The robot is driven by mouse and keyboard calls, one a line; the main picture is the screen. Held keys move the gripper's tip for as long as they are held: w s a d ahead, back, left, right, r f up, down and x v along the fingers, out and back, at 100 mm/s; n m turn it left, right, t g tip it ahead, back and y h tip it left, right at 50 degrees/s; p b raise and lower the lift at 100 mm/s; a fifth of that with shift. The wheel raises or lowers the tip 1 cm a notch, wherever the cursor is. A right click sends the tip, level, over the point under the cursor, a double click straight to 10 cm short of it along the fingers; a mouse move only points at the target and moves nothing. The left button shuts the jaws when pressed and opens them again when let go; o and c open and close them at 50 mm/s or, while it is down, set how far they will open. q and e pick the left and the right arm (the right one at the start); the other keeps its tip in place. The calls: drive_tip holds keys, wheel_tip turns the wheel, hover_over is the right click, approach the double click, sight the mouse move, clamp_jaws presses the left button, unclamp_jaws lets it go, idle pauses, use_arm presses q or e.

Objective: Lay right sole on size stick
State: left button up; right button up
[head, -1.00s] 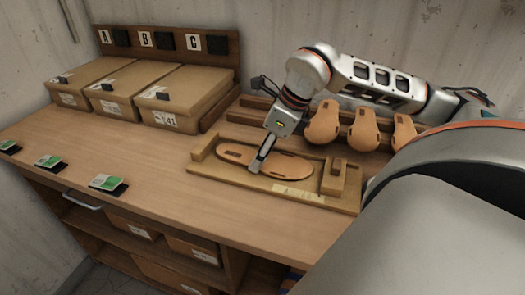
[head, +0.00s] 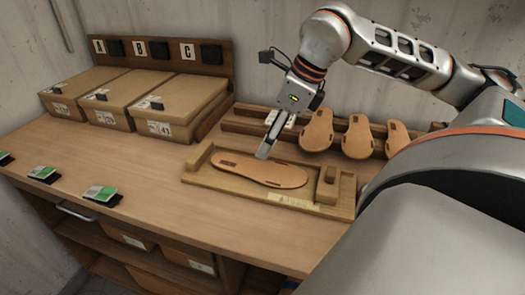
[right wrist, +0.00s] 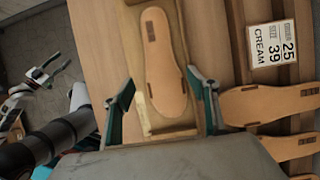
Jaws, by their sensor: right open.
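In the right wrist view the sole (right wrist: 163,60) runs lengthwise between my fingers, on the size stick (right wrist: 188,128). My right gripper (head: 266,150) is just above the sole, fingers pointing down. In the right wrist view its fingers (right wrist: 162,98) are spread wide on both sides of the sole, holding nothing. My left gripper (right wrist: 50,72) shows small at the left of the right wrist view, fingers apart and empty.
Several tan soles (head: 357,136) lean in a wooden rack (head: 240,124) behind the stick. An order card (right wrist: 272,43) reads size 39, cream. Cardboard boxes (head: 165,105) stand at the back left, below letters A, B, C. Green-and-white cards (head: 98,193) lie along the front edge.

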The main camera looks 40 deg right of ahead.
drive_tip(key=shift+v, duration=1.65)
